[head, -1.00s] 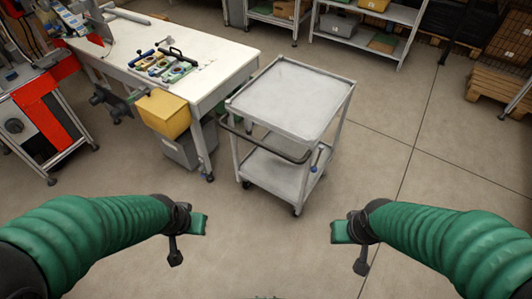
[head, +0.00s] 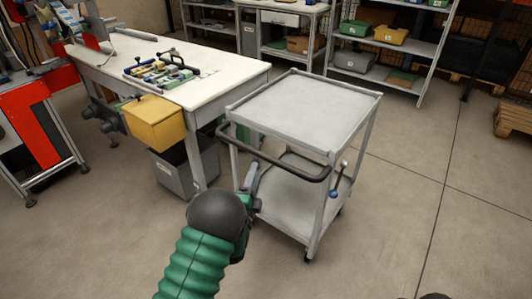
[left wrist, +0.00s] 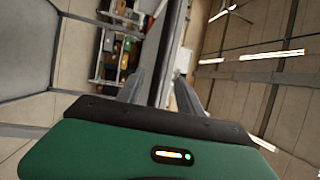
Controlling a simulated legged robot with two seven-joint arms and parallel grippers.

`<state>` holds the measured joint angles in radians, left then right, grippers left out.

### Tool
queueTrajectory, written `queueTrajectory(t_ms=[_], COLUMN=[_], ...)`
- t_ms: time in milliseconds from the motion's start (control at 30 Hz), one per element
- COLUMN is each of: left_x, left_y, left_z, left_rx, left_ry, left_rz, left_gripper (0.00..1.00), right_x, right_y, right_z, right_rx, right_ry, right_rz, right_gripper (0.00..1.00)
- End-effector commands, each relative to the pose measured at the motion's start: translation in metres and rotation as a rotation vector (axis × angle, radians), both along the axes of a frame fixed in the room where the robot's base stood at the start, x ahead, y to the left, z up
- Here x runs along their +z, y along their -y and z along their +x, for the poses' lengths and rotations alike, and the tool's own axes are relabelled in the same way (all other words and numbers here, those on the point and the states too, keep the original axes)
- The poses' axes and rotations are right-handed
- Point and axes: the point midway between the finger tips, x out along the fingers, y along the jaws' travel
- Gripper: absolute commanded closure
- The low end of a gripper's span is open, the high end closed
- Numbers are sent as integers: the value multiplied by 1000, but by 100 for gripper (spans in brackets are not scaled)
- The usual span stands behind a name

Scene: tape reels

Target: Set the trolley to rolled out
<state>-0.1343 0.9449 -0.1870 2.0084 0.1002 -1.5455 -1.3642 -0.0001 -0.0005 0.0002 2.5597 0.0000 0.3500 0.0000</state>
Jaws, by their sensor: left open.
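The trolley (head: 303,112) is a grey two-shelf cart with a black push handle (head: 270,160) on its near side. It stands on the floor beside the workbench. A small lever with a blue knob (head: 335,194) sits by its near right post. My left gripper (head: 252,176) is open, just below the left half of the handle, partly hidden by its own wrist. In the left wrist view, a dark bar, seemingly the handle (left wrist: 171,45), runs up between the open fingers (left wrist: 158,92). I cannot tell whether they touch it. My right gripper is out of view.
The white workbench (head: 215,62) with tools stands close at the trolley's left. A yellow box (head: 152,122) and a grey bin (head: 187,168) are under its edge. Shelves (head: 400,47) stand behind. The floor right of and in front of the trolley is clear.

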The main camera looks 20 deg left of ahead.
Motion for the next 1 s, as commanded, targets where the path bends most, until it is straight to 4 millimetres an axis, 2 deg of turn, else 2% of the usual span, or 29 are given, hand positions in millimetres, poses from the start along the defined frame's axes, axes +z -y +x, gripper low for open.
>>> queueTrajectory(t_ms=[200,433,600,833,1000], left_x=[8,17,21,22,22], left_y=[-4,-6,-7,-7,-6], left_z=[57,105,117,118,118], left_rx=[1,0,1,1,1], left_ry=[5,2,0,-1,-1], left_rz=[-1,-2,-2,-2,-2], left_gripper=[57,57,57,57,79], right_x=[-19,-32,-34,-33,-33], right_y=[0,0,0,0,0], right_z=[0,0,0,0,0], right_rx=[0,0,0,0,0], right_ry=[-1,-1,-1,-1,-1], right_rz=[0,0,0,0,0], right_gripper=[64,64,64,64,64])
